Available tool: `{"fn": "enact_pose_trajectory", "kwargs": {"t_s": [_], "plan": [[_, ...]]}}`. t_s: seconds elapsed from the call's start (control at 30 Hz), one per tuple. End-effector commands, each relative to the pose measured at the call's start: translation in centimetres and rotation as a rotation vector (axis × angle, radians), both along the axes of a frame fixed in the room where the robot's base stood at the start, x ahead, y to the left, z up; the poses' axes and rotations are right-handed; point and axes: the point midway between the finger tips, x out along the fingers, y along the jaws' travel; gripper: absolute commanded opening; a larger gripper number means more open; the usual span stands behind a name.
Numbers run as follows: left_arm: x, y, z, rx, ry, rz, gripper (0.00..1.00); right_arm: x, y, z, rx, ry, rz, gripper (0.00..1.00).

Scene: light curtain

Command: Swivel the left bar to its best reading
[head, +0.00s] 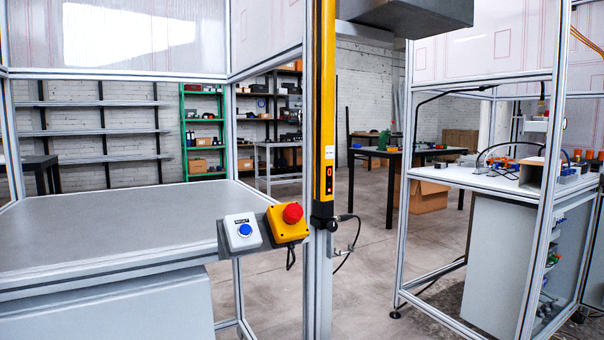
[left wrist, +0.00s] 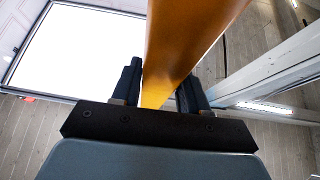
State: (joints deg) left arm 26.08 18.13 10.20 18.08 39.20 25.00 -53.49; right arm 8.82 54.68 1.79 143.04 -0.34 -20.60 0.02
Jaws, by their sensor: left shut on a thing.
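The left bar (head: 325,100) is a tall yellow upright on an aluminium post, with a black foot at its lower end. Its small display (head: 329,178) shows a red digit that looks like 0, with a small red light below. In the left wrist view, my left gripper (left wrist: 160,88) has its two dark fingers on either side of the yellow bar (left wrist: 185,35) and is shut on it. The left gripper does not show in the head view, so its height on the bar cannot be told there. My right gripper is in neither view.
A white box with a blue button (head: 243,231) and a yellow box with a red stop button (head: 288,222) are beside the bar's foot. A grey worktable (head: 120,220) is at left. A second framed station (head: 490,178) stands right, with open floor between.

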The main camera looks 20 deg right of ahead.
Motion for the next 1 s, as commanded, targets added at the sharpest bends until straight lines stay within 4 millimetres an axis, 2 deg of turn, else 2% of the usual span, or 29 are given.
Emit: {"fn": "enact_pose_trajectory", "kwargs": {"t_s": [1.0], "plan": [[-0.09, -0.07, 0.1, 0.001, -0.002, 0.036, 0.22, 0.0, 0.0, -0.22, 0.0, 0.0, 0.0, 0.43]]}}
